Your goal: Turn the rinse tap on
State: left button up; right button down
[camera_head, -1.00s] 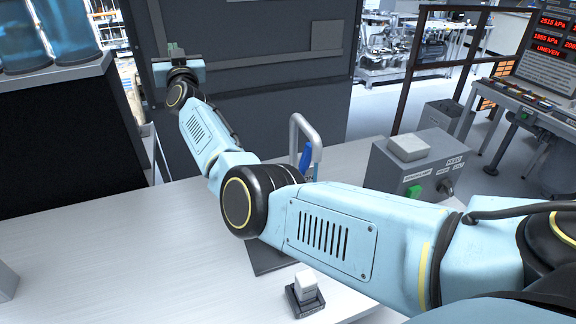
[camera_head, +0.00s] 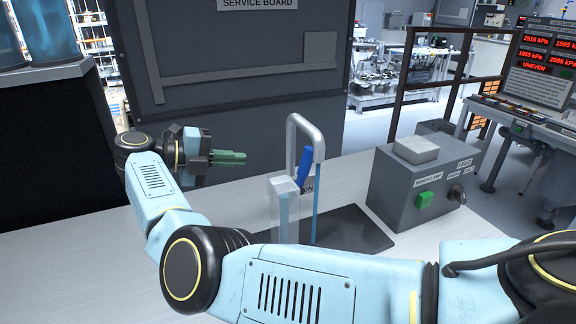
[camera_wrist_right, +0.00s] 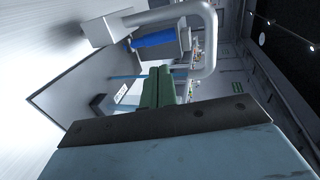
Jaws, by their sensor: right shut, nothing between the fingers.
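The rinse tap is a grey post with a bent spout (camera_head: 305,130) on the pale worktop. Its blue lever (camera_head: 304,167) leans up and to the right, beside a partly hidden "ON" label. A thin light blue strip, looking like water, drops from the spout's end. My right gripper (camera_head: 230,157) has shut green fingers and points right towards the tap, apart from it on its left. In the right wrist view the green fingers (camera_wrist_right: 160,87) show below the blue lever (camera_wrist_right: 153,40) and spout (camera_wrist_right: 207,40). My left gripper is not in view.
A dark plate (camera_head: 350,235) lies by the tap. A grey control box (camera_head: 405,195) with a green button and a knob stands at right. A dark service board panel (camera_head: 235,85) rises behind. Worktop left of the tap is mostly clear.

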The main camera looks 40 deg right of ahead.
aim_at(302, 161)
jog(key=p+x, duration=0.2)
jog(key=x, duration=1.1)
jog(key=shift+r, duration=0.2)
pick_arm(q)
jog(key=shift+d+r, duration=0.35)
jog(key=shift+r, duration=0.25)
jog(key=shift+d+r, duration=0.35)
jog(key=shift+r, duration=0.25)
pick_arm(e)
jog(key=shift+s+d+f, duration=0.1)
jog(key=shift+d+f, duration=0.05)
jog(key=shift+d, duration=0.3)
